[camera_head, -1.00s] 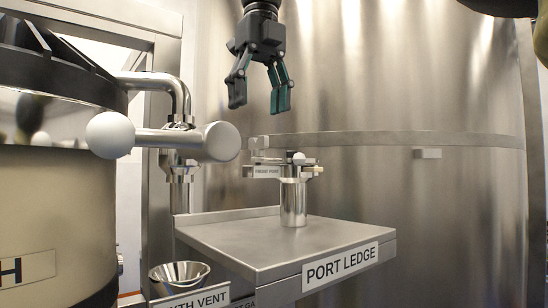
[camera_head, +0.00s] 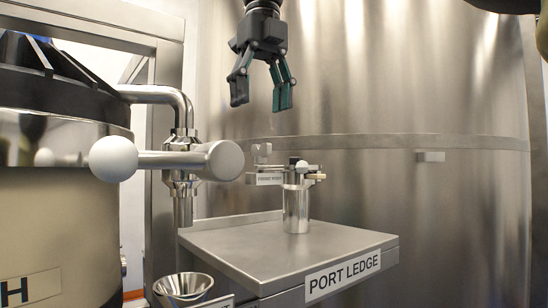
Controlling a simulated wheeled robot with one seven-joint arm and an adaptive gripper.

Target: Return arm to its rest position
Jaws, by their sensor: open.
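My gripper (camera_head: 261,93) hangs from the top of the head view with its fingers pointing down. The fingers are spread and nothing shows between them. It is above the port ledge (camera_head: 236,250), clear of the metal cylinder (camera_head: 297,208) that stands upright on the ledge.
A large steel tank (camera_head: 440,210) fills the background. At left, a valve handle with a white ball (camera_head: 113,158) sticks out beside a dark-topped vessel (camera_head: 60,205). A steel funnel cup (camera_head: 184,286) sits low, left of the ledge.

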